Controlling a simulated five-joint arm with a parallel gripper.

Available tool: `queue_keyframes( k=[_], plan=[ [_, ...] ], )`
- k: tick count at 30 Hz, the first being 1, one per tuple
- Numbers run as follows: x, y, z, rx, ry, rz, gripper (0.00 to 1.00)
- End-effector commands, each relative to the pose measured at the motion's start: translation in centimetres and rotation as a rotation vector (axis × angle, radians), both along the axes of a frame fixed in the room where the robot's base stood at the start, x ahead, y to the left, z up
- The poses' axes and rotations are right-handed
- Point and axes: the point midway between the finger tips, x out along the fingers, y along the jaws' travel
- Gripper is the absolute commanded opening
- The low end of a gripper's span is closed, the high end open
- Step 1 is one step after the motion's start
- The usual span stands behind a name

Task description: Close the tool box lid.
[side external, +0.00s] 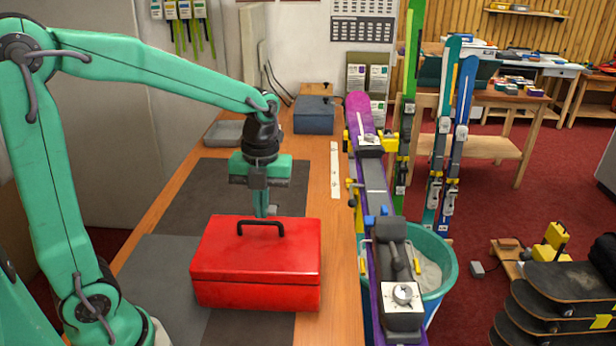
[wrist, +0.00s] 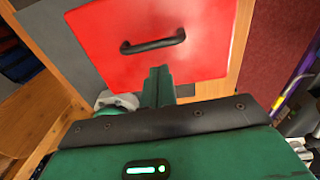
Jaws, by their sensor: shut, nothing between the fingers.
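The red tool box (side external: 258,288) stands on the bench. Its lid (side external: 215,240) lies down flat over the box with no gap that I can see, and its black handle (side external: 260,226) is on top. In the wrist view the red lid (wrist: 200,60) and its handle (wrist: 152,44) show ahead of the fingers. My gripper (side external: 264,213) is shut and empty, pointing down at the far edge of the lid in the side view. Its fingers also show in the wrist view (wrist: 158,72). I cannot tell whether the fingertips touch the lid.
Dark grey mats (side external: 235,180) lie on the wooden bench (side external: 318,180). A blue-grey box (side external: 314,115) and a grey tray (side external: 224,133) stand farther back. A purple ski (side external: 375,180) in clamps runs along the right edge, with a teal bucket (side external: 440,255) beside it.

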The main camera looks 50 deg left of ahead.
Motion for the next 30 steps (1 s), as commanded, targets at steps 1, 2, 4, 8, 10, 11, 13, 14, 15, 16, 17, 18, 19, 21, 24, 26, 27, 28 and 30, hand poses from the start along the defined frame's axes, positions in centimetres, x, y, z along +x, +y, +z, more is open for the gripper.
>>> queue_keyframes(
  k=[1,2,4,8,10,11,13,14,15,16,17,18,19,21,24,26,27,28,30],
  plan=[
    [0.1,0.1,-0.1,-0.001,0.001,0.001,0.00],
    [0.1,0.1,-0.1,-0.001,0.001,0.001,0.00],
    [0.1,0.1,-0.2,-0.001,0.001,0.000,0.00],
    [0.1,0.1,-0.2,-0.001,0.001,0.000,0.00],
    [0.1,0.1,-0.2,-0.001,0.001,0.000,0.00],
    [0.1,0.1,-0.2,-0.001,0.001,0.000,0.00],
    [0.1,0.1,-0.2,-0.001,0.001,0.001,0.00],
    [0.1,0.1,-0.1,-0.001,0.001,0.001,0.00],
    [0.1,0.1,-0.1,-0.001,0.001,0.001,0.00],
    [0.1,0.1,-0.1,-0.001,0.001,0.001,0.00],
    [0.1,0.1,-0.1,0.000,0.000,0.000,0.00],
    [0.1,0.1,0.0,0.000,0.000,0.000,0.00],
    [0.1,0.1,0.0,0.000,0.000,0.000,0.00],
    [0.1,0.1,0.3,0.000,-0.001,0.000,0.00],
    [0.0,0.0,0.9,0.000,-0.001,0.000,0.00],
    [0.0,-0.1,1.4,0.000,-0.003,0.000,0.00],
    [-0.1,-0.1,1.8,0.001,-0.002,0.000,0.00],
    [-0.1,-0.2,2.1,0.001,-0.002,0.000,0.00],
    [-0.2,-0.3,2.8,0.001,-0.002,0.000,0.00]
  ],
)
